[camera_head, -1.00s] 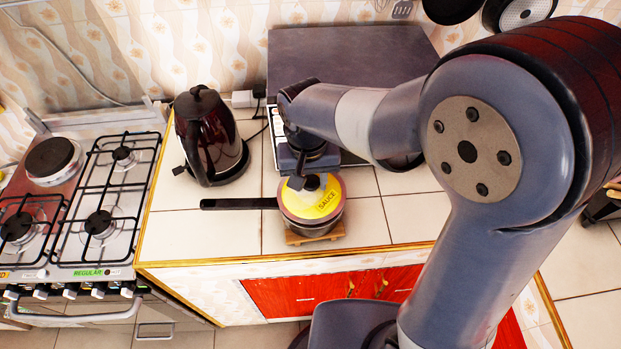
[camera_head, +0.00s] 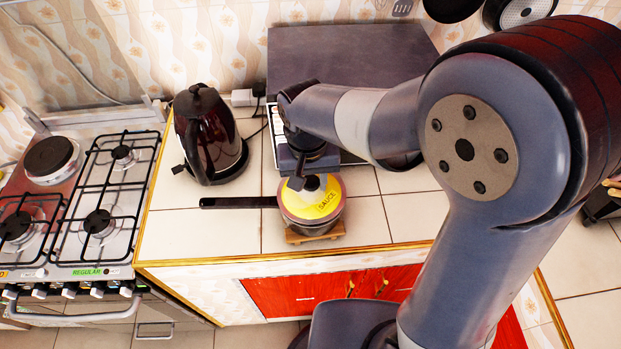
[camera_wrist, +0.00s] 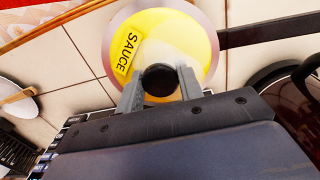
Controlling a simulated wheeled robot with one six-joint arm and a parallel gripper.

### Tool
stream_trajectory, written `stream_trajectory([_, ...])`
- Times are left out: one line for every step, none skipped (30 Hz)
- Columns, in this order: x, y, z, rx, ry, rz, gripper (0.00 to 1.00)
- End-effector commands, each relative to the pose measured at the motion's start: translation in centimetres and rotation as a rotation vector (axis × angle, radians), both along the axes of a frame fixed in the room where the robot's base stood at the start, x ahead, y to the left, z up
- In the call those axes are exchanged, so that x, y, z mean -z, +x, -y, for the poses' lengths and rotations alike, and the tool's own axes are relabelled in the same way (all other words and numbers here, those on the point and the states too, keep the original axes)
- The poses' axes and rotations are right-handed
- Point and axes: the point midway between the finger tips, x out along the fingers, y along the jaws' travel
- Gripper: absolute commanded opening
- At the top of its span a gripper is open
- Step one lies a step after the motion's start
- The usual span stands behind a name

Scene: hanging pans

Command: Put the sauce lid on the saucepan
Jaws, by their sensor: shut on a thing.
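The yellow lid marked SAUCE (camera_head: 318,207) lies over the top of the saucepan (camera_head: 312,226) in the head view. It looks level, but I cannot tell whether it is fully seated. The saucepan stands on a small wooden trivet (camera_head: 300,238), with its black handle (camera_head: 238,202) pointing left. My gripper (camera_wrist: 160,82) is shut on the lid's black knob, one finger on each side, in the wrist view. The lid (camera_wrist: 185,35) fills the top middle there. The pan below it is mostly hidden, with its handle (camera_wrist: 270,32) out to the right.
A black kettle (camera_head: 208,140) stands behind and left of the saucepan. A gas stove (camera_head: 95,205) is at the far left. A dark flat-topped appliance (camera_head: 345,60) stands at the back. The tiled counter (camera_head: 215,232) is clear left of the pan.

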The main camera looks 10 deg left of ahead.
Motion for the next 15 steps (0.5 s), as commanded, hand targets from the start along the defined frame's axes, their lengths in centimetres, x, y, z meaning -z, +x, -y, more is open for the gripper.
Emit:
stream_trajectory([0.17, 0.01, 0.0, 0.0, 0.0, 0.0, 0.0])
stream_trajectory([0.23, 0.01, 0.0, 0.0, 0.0, 0.0, 0.0])
stream_trajectory([0.31, 0.01, -0.01, 0.0, 0.0, 0.0, 0.0])
stream_trajectory([0.37, 0.01, -0.01, 0.0, 0.0, 0.0, 0.0])
stream_trajectory([0.43, 0.01, 0.0, 0.0, 0.0, 0.0, 0.0])
stream_trajectory([0.51, 0.01, 0.0, 0.0, 0.0, 0.0, 0.0])
stream_trajectory([0.57, 0.01, -0.01, 0.0, 0.0, 0.0, 0.0])
stream_trajectory([0.63, 0.01, 0.0, 0.0, 0.0, 0.0, 0.0])
stream_trajectory([0.71, 0.01, 0.0, 0.0, 0.0, 0.0, 0.0])
stream_trajectory([0.77, 0.01, -0.01, 0.0, 0.0, 0.0, 0.0])
stream_trajectory([0.83, 0.01, -0.01, 0.0, 0.0, 0.0, 0.0])
stream_trajectory([0.9, 0.01, 0.0, 0.0, 0.0, 0.0, 0.0])
stream_trajectory([0.97, 0.01, -0.01, 0.0, 0.0, 0.0, 0.0])
stream_trajectory([1.02, 0.01, -0.01, 0.0, 0.0, 0.0, 0.0])
stream_trajectory([1.1, 0.01, 0.0, 0.0, 0.0, 0.001, 0.0])
